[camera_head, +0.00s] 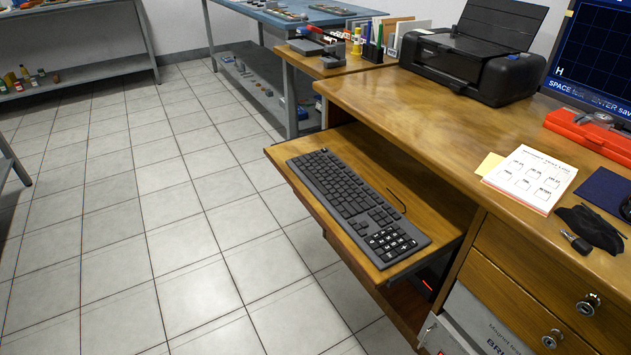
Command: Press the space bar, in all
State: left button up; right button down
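A black keyboard (357,203) lies on the pulled-out wooden tray (292,178) of the desk, its number pad at the near end. Its long front edge, where the space bar lies, faces the open floor on the left. The space bar itself is too small to make out clearly among the dark keys. A monitor (598,50) at the upper right, cut off by the frame, shows a grid, an "H" and a line with "SPACE" and "ENTER". Neither of my grippers is in view.
The desk (440,115) bears a printer (470,65), a white card with printed boxes (530,178), a red case (590,135) and a black cloth-like item (590,227). Drawers are below on the right. The tiled floor (170,220) left of the tray is clear.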

aim_at(309, 175)
jog(key=i+j+z, duration=0.1)
jog(key=j, duration=0.4)
jog(key=i+j, duration=0.2)
jog(key=j, duration=0.3)
jog(key=i+j+z, duration=0.15)
jog(key=j, duration=0.35)
jog(key=i+j+z, duration=0.1)
jog(key=j, duration=0.45)
